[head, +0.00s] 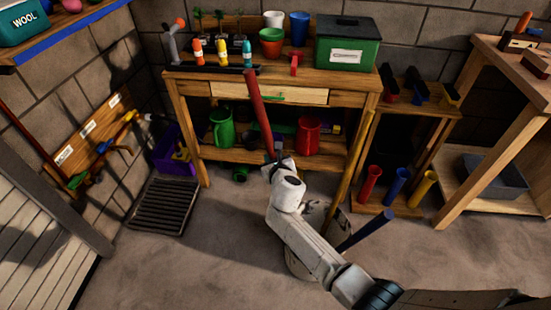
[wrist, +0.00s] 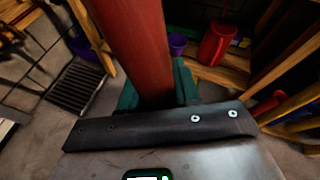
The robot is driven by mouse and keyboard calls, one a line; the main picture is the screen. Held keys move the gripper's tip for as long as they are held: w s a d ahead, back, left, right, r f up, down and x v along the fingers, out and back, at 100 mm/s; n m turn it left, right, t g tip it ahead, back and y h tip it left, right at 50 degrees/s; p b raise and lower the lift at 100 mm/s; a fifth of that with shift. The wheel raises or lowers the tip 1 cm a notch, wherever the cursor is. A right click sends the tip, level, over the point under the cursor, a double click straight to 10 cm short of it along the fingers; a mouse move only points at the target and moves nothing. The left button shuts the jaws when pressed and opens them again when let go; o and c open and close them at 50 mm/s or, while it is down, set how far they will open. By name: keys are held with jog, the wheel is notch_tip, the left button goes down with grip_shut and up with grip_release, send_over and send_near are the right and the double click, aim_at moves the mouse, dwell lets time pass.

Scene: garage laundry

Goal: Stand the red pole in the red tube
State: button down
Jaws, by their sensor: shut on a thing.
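The red pole (head: 258,108) is held up off the floor, nearly upright and leaning a little to the left at its top. My gripper (head: 276,153) is shut on its lower part, in front of the workbench. In the wrist view the red pole (wrist: 138,45) rises between the green fingers of my gripper (wrist: 157,92); its lower end is hidden. The red tube (head: 370,185) stands on a low wooden base to the right of my gripper, apart from the pole. Its mouth looks open and empty.
A blue tube (head: 396,187) and a yellow tube (head: 421,189) stand beside the red one. A yellow pole (head: 358,160) leans near the bench's right leg. A blue pole (head: 367,229) slants in front. The workbench (head: 190,78) holds bottles and pots. A black rack (head: 162,206) lies on the floor.

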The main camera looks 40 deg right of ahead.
aim_at(266, 129)
jog(key=r+p, duration=0.3)
jog(key=r, duration=0.1)
jog(key=w+a+r+p, duration=0.1)
jog(key=r+p, duration=0.3)
jog(key=w+r+p, duration=0.1)
jog(key=r+p, duration=0.2)
jog(key=shift+a+r+p, duration=0.2)
jog(key=shift+r+p, duration=0.2)
jog(key=shift+d, duration=0.1)
